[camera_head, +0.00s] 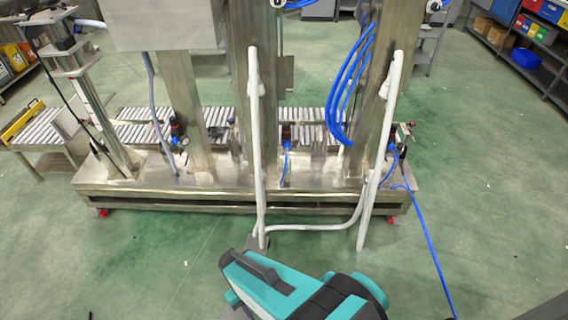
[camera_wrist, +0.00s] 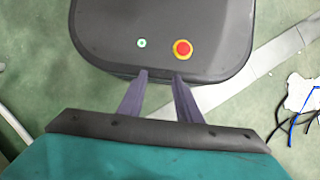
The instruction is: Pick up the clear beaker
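I see no clear beaker in either view. My gripper (camera_wrist: 160,75) shows in the wrist view, with two dark purple-grey fingers set apart. It is open, and nothing is between the fingers. In the head view my teal and black arm is at the bottom centre, and the fingers cannot be made out there.
A steel machine frame (camera_head: 240,185) with upright columns stands ahead. White bent tubing (camera_head: 257,150) rises at its front. A roller conveyor (camera_head: 130,130) runs behind. A blue hose (camera_head: 428,235) lies on the floor at right. Shelves with bins (camera_head: 525,55) stand at back right. Green floor (camera_head: 120,260) is open at left.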

